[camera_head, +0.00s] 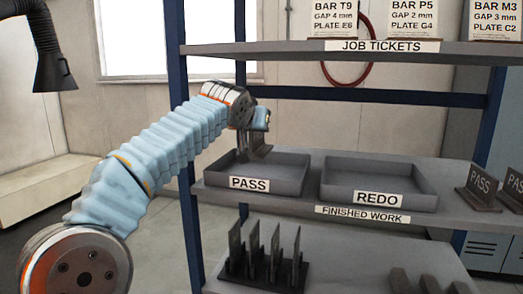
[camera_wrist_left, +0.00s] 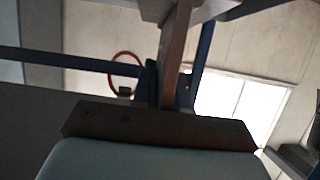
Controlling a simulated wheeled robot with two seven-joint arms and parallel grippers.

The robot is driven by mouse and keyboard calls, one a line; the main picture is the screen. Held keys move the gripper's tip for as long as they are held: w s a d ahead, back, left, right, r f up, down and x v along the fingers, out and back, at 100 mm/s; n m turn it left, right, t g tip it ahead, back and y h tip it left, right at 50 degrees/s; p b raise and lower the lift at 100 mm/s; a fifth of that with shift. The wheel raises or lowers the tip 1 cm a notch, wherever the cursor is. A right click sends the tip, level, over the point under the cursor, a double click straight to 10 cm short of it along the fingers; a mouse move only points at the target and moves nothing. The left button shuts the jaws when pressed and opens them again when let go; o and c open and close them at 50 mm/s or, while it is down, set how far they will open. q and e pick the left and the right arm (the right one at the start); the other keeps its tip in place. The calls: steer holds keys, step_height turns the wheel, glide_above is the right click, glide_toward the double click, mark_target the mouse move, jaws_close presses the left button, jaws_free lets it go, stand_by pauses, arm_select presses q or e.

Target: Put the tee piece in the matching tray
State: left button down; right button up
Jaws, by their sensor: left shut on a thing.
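My left gripper (camera_head: 250,134) reaches in from the left above the PASS tray (camera_head: 287,188). It is shut on the tee piece (camera_head: 258,151), a dark grey-brown metal part that hangs down over the left part of this tray. Whether the piece touches the tray floor cannot be told. In the left wrist view, a dark upright bar of the tee piece (camera_wrist_left: 176,55) rises beyond the wrist plate. The REDO tray (camera_head: 420,204) stands just to the right and looks empty. My right gripper is not in view.
Both trays stand on the FINISHED WORK shelf (camera_head: 300,205). The JOB TICKETS shelf (camera_head: 400,55) is above, and a blue post (camera_head: 180,100) stands at the left. PASS-marked pieces (camera_head: 481,187) stand at the right. A rack of upright plates (camera_head: 262,265) is below.

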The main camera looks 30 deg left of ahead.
mark_target(251, 145)
arm_select(q)
steer(key=w+f, duration=0.2)
steer(key=shift+w+a+f, duration=0.15)
steer(key=shift+a+f, duration=0.05)
steer(key=shift+f, duration=0.2)
steer(key=f, duration=0.2)
steer(key=w+f, duration=0.1)
steer(key=f, duration=0.1)
steer(key=shift+a+f+b, duration=0.1)
steer(key=shift+f+b, duration=0.05)
steer(key=shift+b, duration=0.15)
steer(key=c, duration=1.2)
jaws_free()
steer(key=shift+f, duration=0.1)
steer(key=shift+o, duration=0.2)
steer(key=b+v, duration=0.2)
steer(key=v, duration=1)
